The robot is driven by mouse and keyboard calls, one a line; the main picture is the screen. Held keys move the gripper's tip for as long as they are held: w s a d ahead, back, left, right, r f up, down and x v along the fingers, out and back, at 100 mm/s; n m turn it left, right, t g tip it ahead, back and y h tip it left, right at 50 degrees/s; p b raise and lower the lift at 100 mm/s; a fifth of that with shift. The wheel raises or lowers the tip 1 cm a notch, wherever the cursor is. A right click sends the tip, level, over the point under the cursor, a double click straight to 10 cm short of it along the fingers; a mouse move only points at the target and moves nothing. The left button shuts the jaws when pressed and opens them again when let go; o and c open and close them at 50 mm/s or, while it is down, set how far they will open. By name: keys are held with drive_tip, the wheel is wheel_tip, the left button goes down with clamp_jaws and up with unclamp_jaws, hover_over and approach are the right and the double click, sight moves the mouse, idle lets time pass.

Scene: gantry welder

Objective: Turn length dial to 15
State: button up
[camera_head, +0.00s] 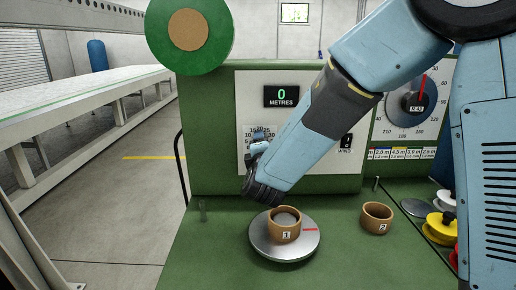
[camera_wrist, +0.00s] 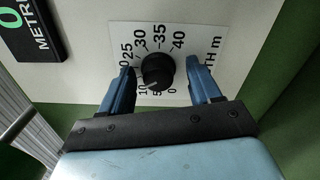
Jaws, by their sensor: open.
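The length dial (camera_wrist: 157,72) is a round black knob on a white panel in the wrist view. Its printed scale runs from 0 to 40, with "LENGTH m" partly hidden. A faint pale mark on the knob seems to face the low numbers, but I cannot tell the exact value. My gripper (camera_wrist: 159,64) is open, one blue finger on each side of the knob, with a visible gap on both sides. In the head view my gripper (camera_head: 257,150) is in front of the panel and hides most of the dial. The green display (camera_head: 282,95) reads 0 METRES.
A metal turntable (camera_head: 284,250) with a brown cup marked 1 (camera_head: 285,227) stands below my arm. A cup marked 2 (camera_head: 376,217) is to its right. A grey dial (camera_head: 411,103), coloured spools (camera_head: 440,226) and a green reel (camera_head: 190,60) surround the panel. Open floor lies left.

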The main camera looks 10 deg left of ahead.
drive_tip(key=v, duration=1.3)
drive_tip(key=shift+s+d, duration=0.2)
drive_tip(key=shift+s, duration=0.15)
drive_tip(key=w+d+r+m+g+h, duration=0.1)
drive_tip(key=d+r+m+g+h, duration=0.15)
drive_tip(key=d+m+h, duration=0.75)
drive_tip(key=d+r+m+g+h, duration=0.1)
drive_tip(key=d+m+g+h, duration=0.2)
drive_tip(key=d, duration=1.4)
drive_tip(key=s+d+f+m+g+y, duration=0.2)
drive_tip(key=s+d+m+g, duration=0.2)
drive_tip(key=s+d+g, duration=0.4)
drive_tip(key=s+r+m+t+y, duration=0.1)
drive_tip(key=s+r+m+y, duration=0.2)
drive_tip(key=s+m+y, duration=0.2)
drive_tip(key=shift+s+r+m+y, duration=0.25)
drive_tip(key=shift+m+y, duration=0.35)
drive_tip(key=shift+y, duration=0.4)
